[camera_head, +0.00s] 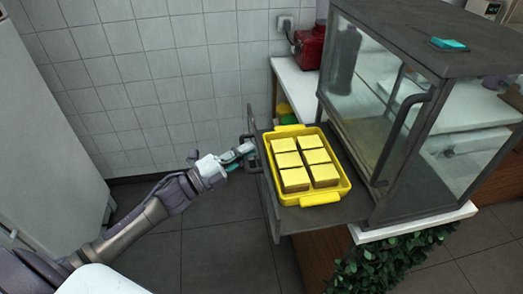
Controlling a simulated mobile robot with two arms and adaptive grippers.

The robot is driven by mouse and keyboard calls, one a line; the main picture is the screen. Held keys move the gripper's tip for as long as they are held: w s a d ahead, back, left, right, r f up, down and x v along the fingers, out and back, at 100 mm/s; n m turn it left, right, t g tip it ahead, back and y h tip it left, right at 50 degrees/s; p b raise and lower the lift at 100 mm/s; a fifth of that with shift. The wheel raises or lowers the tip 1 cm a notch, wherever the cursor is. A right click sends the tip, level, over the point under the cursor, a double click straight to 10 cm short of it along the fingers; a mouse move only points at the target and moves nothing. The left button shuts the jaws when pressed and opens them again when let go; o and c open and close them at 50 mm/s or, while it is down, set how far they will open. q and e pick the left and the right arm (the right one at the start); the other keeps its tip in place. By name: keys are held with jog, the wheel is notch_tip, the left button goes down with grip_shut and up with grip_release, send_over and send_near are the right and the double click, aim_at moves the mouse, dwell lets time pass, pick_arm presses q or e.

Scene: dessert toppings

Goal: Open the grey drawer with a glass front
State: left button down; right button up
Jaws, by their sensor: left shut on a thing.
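The grey drawer (345,209) sticks out to the left from under the glass display case (437,84). Its front panel (267,190) is seen nearly edge-on, so its glass cannot be made out. My left gripper (247,150) is shut on the dark handle (253,163) on the outer side of that front. My left arm reaches to it from the lower left. A yellow tray (278,182) lies in the drawer and holds several square yellow-topped pieces (295,180). My right gripper is not in view.
The case has another dark handle (401,128) on its glass side. A red appliance (309,47) stands on the white counter (290,80) behind. Green leaves (385,262) hang below the case. Grey floor (225,250) is free left of the drawer.

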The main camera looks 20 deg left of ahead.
pick_arm(q)
jog(key=shift+s+a+f, duration=0.1)
jog(key=shift+s+a, duration=0.45)
jog(key=shift+a, duration=0.15)
jog(key=c, duration=1.2)
grip_release()
jog(key=v, duration=1.2)
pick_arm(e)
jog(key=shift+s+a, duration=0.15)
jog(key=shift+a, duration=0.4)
pick_arm(q)
jog(key=shift+a, duration=0.1)
